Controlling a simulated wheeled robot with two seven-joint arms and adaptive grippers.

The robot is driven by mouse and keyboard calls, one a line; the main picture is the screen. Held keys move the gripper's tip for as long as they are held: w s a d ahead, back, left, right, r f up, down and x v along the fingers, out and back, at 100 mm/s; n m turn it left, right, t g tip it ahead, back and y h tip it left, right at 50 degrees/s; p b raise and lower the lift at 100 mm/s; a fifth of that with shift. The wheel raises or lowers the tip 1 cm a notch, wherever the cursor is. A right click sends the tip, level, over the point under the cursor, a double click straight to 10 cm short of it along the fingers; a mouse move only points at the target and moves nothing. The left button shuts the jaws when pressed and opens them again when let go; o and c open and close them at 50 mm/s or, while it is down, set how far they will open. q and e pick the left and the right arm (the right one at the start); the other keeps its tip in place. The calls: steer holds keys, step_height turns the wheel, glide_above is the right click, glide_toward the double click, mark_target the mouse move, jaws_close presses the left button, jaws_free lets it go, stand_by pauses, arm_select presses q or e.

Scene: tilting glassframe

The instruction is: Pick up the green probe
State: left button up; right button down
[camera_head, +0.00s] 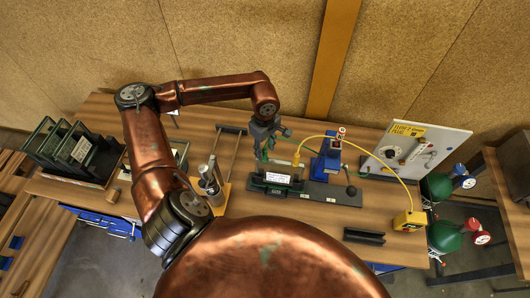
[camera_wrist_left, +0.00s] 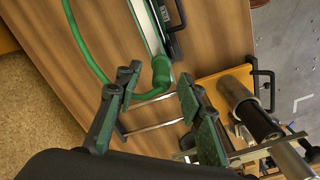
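The green probe (camera_wrist_left: 162,72) shows in the left wrist view as a short green cylinder with a green cable curving up from it. My left gripper (camera_wrist_left: 158,80) has its two green-worn fingers spread wide, one on each side of the probe's line. I see clear space between the probe and the fingers; their exact depth cannot be told. In the head view my left gripper (camera_head: 264,146) hangs over the table, left of the black device with a white label (camera_head: 278,179). The probe is hard to make out there. My right gripper is out of view.
A wooden holder (camera_head: 219,200) with metal cylinders stands left of the gripper. A blue stand (camera_head: 328,158), yellow cable and yellow box (camera_head: 410,221) are on the right. A white panel (camera_head: 418,146) stands behind. A dark rack (camera_head: 75,150) is at far left.

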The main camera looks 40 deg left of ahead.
arm_select(q)
steer(key=shift+s+f, duration=0.1)
steer(key=shift+f, duration=0.6)
steer(key=shift+c, duration=0.7)
jaws_close()
